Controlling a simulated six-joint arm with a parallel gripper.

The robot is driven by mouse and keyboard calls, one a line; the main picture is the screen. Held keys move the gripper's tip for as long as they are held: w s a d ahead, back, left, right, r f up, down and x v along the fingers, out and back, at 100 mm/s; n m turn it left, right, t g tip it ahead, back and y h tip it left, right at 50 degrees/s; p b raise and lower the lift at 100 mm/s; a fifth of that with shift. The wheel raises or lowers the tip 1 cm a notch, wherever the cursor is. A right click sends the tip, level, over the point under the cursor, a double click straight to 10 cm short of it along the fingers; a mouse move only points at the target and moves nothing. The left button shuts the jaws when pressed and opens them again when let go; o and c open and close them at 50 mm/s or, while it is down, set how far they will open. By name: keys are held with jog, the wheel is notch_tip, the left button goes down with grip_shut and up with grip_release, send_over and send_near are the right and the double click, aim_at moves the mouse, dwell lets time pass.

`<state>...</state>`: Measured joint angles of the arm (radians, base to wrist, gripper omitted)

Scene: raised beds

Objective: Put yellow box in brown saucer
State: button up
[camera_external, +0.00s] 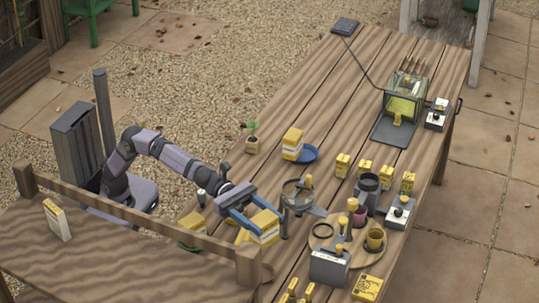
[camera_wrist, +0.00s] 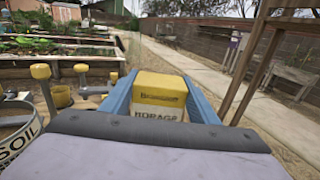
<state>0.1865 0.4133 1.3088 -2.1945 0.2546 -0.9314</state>
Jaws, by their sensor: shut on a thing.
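A yellow box (camera_external: 265,228) with a white lower band and dark lettering is between the blue fingers of my gripper (camera_external: 262,218), which is shut on it near the left edge of the table. In the wrist view the box (camera_wrist: 160,93) sits between both fingers of my gripper (camera_wrist: 162,98). I cannot tell whether it is clear of the tabletop. A round, flat brown piece (camera_external: 318,230) to its right looks like a tray or saucer and carries cups and other things.
A metal pot (camera_external: 297,186) stands close right of my gripper. A blue saucer (camera_external: 309,154) has another yellow and white box (camera_external: 292,143) at it. Several small yellow-topped items crowd the right side. A wooden rail (camera_external: 130,222) runs in front.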

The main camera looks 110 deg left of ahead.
aim_at(264, 237)
jog(key=shift+f+b, duration=2)
jog(key=shift+f, duration=1.1)
jog(key=shift+f, duration=0.15)
jog(key=shift+f+b, duration=0.95)
jog(key=shift+f, duration=0.75)
jog(key=shift+f+b, duration=0.55)
jog(key=shift+b, duration=0.2)
jog(key=o, duration=1.1)
jog(key=shift+r, duration=0.15)
